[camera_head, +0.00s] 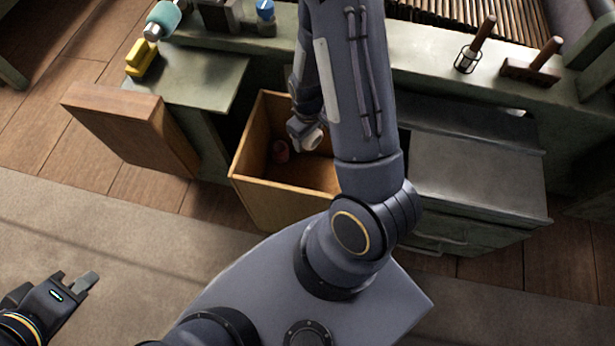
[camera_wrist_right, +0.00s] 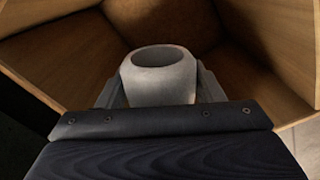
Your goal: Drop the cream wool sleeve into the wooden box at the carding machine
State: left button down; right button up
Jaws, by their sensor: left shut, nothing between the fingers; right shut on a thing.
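The cream wool sleeve (camera_wrist_right: 158,80) is a short pale hollow cylinder in the right wrist view, held between the fingers of my right gripper (camera_wrist_right: 160,92). In the head view the sleeve (camera_head: 313,139) shows as a small pale piece at the end of my right arm, over the open wooden box (camera_head: 240,150). The box's wooden walls (camera_wrist_right: 60,52) surround the sleeve in the wrist view. My right fingers are mostly hidden by my arm in the head view. My left gripper (camera_head: 88,282) is shut and empty at the lower left, over the pale floor mat, far from the box.
A green bench (camera_head: 200,75) holds a yellow block (camera_head: 141,58) and a teal roll (camera_head: 163,18). A grey-topped cabinet (camera_head: 470,170) stands right of the box.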

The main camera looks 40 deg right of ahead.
jog(key=o, duration=0.8)
jog(key=shift+o, duration=0.2)
jog(key=shift+r, duration=0.15)
notch_tip(320, 180, up, 7)
jog(key=shift+r+p, duration=0.1)
jog(key=shift+p, duration=0.95)
jog(key=shift+r, duration=0.2)
